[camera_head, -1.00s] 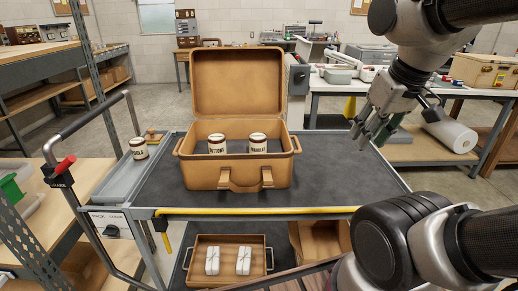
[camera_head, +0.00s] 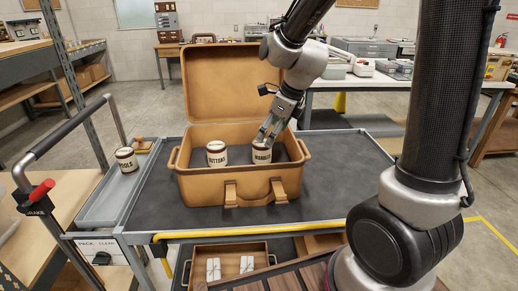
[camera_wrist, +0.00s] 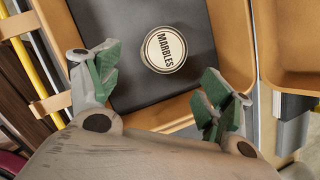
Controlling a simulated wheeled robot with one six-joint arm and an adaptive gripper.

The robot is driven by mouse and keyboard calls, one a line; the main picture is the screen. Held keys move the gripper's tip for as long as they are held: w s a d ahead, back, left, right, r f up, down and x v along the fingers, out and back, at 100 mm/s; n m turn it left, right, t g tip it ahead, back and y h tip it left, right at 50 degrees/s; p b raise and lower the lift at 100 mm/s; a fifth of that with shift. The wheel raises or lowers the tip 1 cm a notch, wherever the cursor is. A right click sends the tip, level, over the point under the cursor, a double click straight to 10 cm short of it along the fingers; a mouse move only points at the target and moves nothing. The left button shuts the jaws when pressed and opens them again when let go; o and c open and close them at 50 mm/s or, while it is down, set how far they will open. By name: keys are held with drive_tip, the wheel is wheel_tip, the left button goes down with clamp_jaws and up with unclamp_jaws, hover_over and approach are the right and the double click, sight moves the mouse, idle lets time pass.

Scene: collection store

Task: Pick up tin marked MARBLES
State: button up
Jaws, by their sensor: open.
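The tin marked MARBLES (camera_head: 262,151) stands upright in the right part of an open tan case (camera_head: 190,187). Its round cream lid (camera_wrist: 164,49) reads MARBLES in the wrist view. My gripper (camera_head: 267,136) is open just above this tin, its fingers pointing down in the head view. In the wrist view the green-padded fingers of my gripper (camera_wrist: 158,95) are spread wide, with the tin beyond them and nothing between the pads. A tin marked BUTTONS (camera_head: 216,153) stands left of it inside the case.
The case stands on a dark cart top (camera_head: 330,178) with its lid (camera_head: 226,85) raised behind. Another tin (camera_head: 126,159), its label partly turned, stands in a grey side tray (camera_head: 101,205). A tray with white tied bundles (camera_head: 247,264) is below.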

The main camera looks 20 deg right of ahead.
sight(258, 150)
drive_tip(key=shift+w+a+f+m, duration=0.3)
drive_tip(key=shift+w+f+m, duration=0.2)
drive_tip(key=shift+w+m, duration=0.05)
drive_tip(key=shift+w+a+f+m, duration=0.25)
drive_tip(key=shift+w+f+m, duration=0.2)
drive_tip(key=shift+w+m, duration=0.1)
drive_tip(key=x, duration=0.7)
drive_tip(key=shift+w+a+f, duration=0.1)
drive_tip(key=shift+a+f, duration=0.15)
drive_tip(key=shift+f, duration=0.05)
drive_tip(key=c, duration=1.4)
